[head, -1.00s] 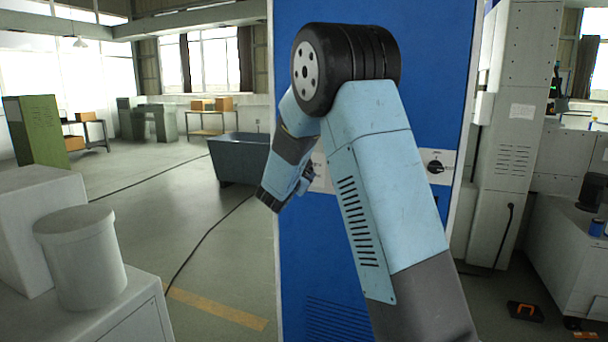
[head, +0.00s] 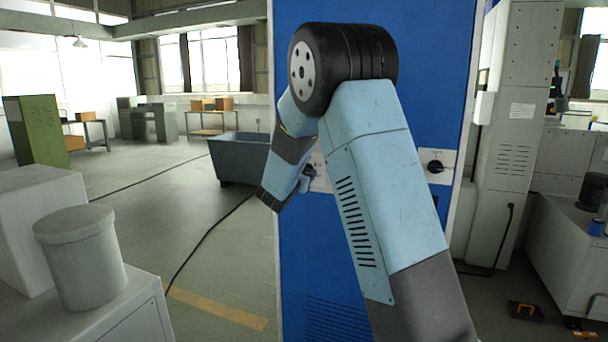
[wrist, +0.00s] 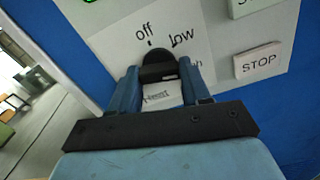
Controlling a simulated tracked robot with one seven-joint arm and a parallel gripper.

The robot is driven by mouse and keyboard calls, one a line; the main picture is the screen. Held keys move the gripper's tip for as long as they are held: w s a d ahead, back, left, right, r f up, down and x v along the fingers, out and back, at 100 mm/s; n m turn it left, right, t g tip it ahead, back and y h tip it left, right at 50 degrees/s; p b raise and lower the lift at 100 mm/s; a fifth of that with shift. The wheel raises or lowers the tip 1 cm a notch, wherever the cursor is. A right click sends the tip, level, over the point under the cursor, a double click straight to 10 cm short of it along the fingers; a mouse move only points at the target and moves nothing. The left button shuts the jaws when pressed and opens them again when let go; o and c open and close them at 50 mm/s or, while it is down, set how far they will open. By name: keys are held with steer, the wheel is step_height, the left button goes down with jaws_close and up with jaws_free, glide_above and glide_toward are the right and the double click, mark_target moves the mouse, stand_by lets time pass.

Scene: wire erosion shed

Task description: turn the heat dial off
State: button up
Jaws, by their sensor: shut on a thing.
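The black dial (wrist: 158,70) sits on a white panel on the blue cabinet, in the wrist view. The words "off" and "low" are printed above it, each with a small mark. A third label to the right is partly hidden by a finger. My gripper (wrist: 160,78) is shut on the dial, with one blue finger on each side. Its pointer direction is hard to tell. In the head view my gripper (head: 306,180) is at the panel, mostly hidden by my arm.
STOP (wrist: 258,62) and another button (wrist: 250,5) are right of the dial. A second black dial (head: 435,167) is on the cabinet's right side. A white canister (head: 80,262) stands at the left, and a grey bin (head: 238,162) is behind the cabinet.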

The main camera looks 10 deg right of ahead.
steer(key=shift+r+n, duration=0.1)
steer(key=shift+n, duration=10.3)
steer(key=o, duration=0.8)
steer(key=shift+o, duration=1.3)
steer(key=shift+s, duration=0.1)
steer(key=v, duration=1.3)
steer(key=shift+s+a, duration=0.25)
